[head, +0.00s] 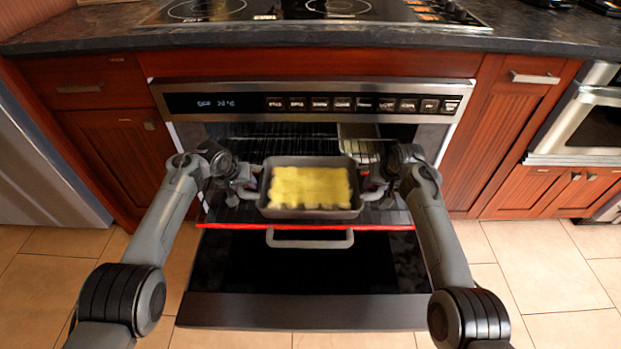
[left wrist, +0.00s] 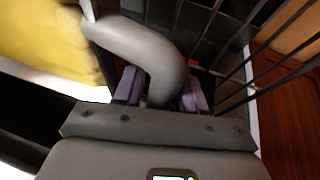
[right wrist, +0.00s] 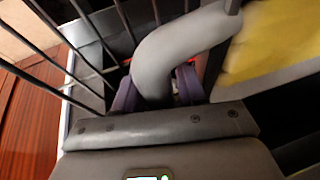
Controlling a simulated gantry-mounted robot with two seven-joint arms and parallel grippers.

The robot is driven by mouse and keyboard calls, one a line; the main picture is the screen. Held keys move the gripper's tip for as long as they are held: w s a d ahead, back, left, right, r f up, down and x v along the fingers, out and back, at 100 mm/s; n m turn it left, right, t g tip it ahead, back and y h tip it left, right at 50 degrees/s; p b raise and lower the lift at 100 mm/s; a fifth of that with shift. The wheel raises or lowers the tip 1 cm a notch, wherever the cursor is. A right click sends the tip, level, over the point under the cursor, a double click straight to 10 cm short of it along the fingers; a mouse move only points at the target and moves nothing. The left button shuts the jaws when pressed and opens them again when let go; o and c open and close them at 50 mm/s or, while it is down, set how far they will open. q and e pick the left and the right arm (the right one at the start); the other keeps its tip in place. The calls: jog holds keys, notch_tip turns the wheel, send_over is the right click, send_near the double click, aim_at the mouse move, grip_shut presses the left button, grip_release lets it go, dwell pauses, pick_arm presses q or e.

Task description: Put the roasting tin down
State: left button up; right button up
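The roasting tin (head: 310,213) is grey and rectangular, level, with yellow food (head: 311,187) in it. It is at the oven mouth, above the inner side of the lowered door. My left gripper (head: 249,186) is at its left handle, and my right gripper (head: 374,186) is at its right handle. In the left wrist view the curved grey handle (left wrist: 150,50) passes between the purple fingers (left wrist: 160,88). In the right wrist view the other handle (right wrist: 170,50) lies between the fingers (right wrist: 158,90). Both look shut on the handles. Whether the tin's base touches anything is hidden.
The oven door (head: 310,270) is folded down in front. A wire rack (head: 285,138) shows inside the oven behind the tin, with a light pan-like object (head: 360,143) at its right. Dark rack bars pass close to both grippers. The hob and worktop (head: 110,35) are above.

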pick_arm(q)
jog(key=shift+o, duration=1)
jog(key=shift+w+r, duration=0.1)
pick_arm(e)
jog(key=shift+o, duration=1)
jog(key=shift+w+r, duration=0.1)
pick_arm(q)
jog(key=shift+w, duration=0.1)
jog(key=shift+r, duration=0.15)
pick_arm(e)
jog(key=shift+r, duration=0.1)
jog(key=shift+d+r, duration=0.1)
jog(key=shift+r, duration=0.3)
pick_arm(q)
jog(key=v, duration=1.1)
jog(key=shift+s+r, duration=0.25)
jog(key=shift+r, duration=0.05)
pick_arm(e)
jog(key=v, duration=1.1)
jog(key=shift+s, duration=0.2)
pick_arm(q)
jog(key=shift+a, duration=0.15)
